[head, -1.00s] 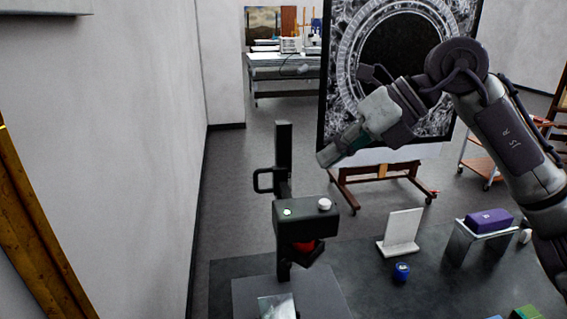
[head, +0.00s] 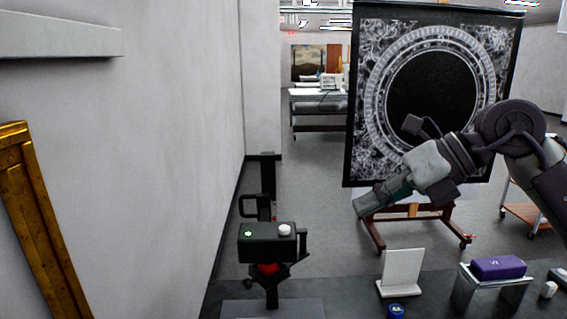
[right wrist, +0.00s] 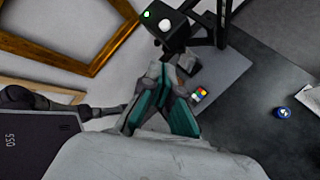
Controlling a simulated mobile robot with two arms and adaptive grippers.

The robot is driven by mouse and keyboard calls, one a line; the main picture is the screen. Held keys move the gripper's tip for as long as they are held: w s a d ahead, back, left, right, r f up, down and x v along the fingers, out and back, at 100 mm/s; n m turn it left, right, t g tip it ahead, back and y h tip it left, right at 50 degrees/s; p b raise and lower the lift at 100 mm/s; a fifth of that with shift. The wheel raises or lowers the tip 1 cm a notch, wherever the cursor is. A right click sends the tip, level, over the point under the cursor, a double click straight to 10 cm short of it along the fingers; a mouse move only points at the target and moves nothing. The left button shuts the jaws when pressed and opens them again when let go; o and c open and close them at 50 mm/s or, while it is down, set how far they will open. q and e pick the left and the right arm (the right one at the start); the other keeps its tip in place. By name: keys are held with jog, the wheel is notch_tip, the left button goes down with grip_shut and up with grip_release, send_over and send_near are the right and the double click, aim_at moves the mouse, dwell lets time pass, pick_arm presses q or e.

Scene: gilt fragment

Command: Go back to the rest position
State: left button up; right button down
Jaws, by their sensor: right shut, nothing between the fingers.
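My right gripper (head: 362,206) hangs in the air at the end of my right arm, which comes in from the right. It is shut and empty, in front of the lower left corner of the dark picture and above the table. In the right wrist view its teal fingers (right wrist: 163,80) show near the middle, overlapping the black device in the picture. No left gripper can be made out in the head view.
A black stand device (head: 266,243) with a green light stands on the dark table. A white panel (head: 402,272), blue jar (head: 396,311) and purple case (head: 498,267) are to its right. A gilt frame (head: 40,215) leans at left. A large picture (head: 365,110) rests on an easel behind.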

jog(key=s+a+r+m+y, duration=0.2)
jog(key=s+a+y, duration=0.1)
jog(key=a+y, duration=0.8)
jog(key=w+d+f+m+t+h, duration=0.3)
jog(key=d+f+m+t+h, duration=0.25)
jog(key=m+t, duration=0.55)
jog(key=w+d+f+m+t+h, duration=0.45)
jog(key=m+t+h, duration=0.3)
jog(key=m, duration=0.85)
jog(key=s+d+f+m+g+h, duration=0.2)
jog(key=d+f+m+g+h, duration=0.15)
jog(key=f, duration=0.55)
jog(key=s+d+f+m+g+h, duration=0.2)
jog(key=d+f+m+h, duration=0.15)
jog(key=f, duration=0.55)
jog(key=s+f+m+g, duration=0.2)
jog(key=s+f+g, duration=0.4)
jog(key=s+f, duration=0.5)
jog(key=s+f+m+g, duration=0.1)
jog(key=s+f+g, duration=0.6)
jog(key=s, duration=0.6)
notch_tip(320, 180, down, 28)
jog(key=s+b, duration=0.2)
jog(key=s+d+f+g+b, duration=0.2)
jog(key=s+d+f, duration=0.1)
jog(key=s+f, duration=1.3)
notch_tip(320, 180, down, 4)
jog(key=shift+s+d+r+h, duration=0.1)
jog(key=shift+s+d+h, duration=0.05)
jog(key=shift+s+h, duration=0.25)
